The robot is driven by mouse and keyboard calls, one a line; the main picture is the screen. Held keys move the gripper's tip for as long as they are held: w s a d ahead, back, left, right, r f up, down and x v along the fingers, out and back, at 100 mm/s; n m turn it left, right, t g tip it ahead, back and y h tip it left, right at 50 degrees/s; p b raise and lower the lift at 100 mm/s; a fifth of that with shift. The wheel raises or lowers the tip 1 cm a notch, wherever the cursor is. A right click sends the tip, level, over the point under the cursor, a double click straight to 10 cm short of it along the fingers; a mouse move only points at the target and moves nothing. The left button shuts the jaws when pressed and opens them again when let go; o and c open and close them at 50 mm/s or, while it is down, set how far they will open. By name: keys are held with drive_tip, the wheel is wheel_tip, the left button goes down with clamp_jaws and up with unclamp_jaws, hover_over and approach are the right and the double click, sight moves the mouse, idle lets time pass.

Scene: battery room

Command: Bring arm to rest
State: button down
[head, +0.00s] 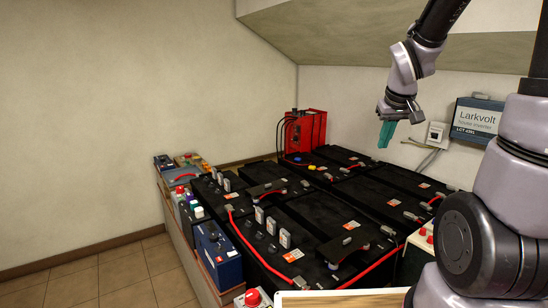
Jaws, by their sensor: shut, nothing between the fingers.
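My gripper (387,132) hangs from my arm in the upper right of the head view, pointing down. Its teal fingers are together with nothing between them. It is above the far right part of the black battery bank (375,205) and apart from it. My arm comes in from the right edge, with a large joint in the lower right foreground covering part of the scene.
Black batteries with red cables fill the low bench. A red device (305,130) stands at the back corner. A blue battery (218,254) stands at the left edge. A Larkvolt inverter (478,117) and a white socket box (436,135) are on the wall. A sloped ceiling hangs above. The tiled floor (110,278) at left is clear.

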drive_tip(key=s+a+r+m+t+y, duration=0.1)
drive_tip(key=s+a+r+m, duration=0.1)
drive_tip(key=s+r, duration=0.4)
drive_tip(key=s+a+r+m+t+y, duration=0.1)
drive_tip(key=s+a+r+m, duration=0.1)
drive_tip(key=s+r, duration=0.4)
drive_tip(key=s+a, duration=0.1)
drive_tip(key=s, duration=0.3)
drive_tip(key=shift+r+m, duration=0.3)
drive_tip(key=shift+s, duration=0.1)
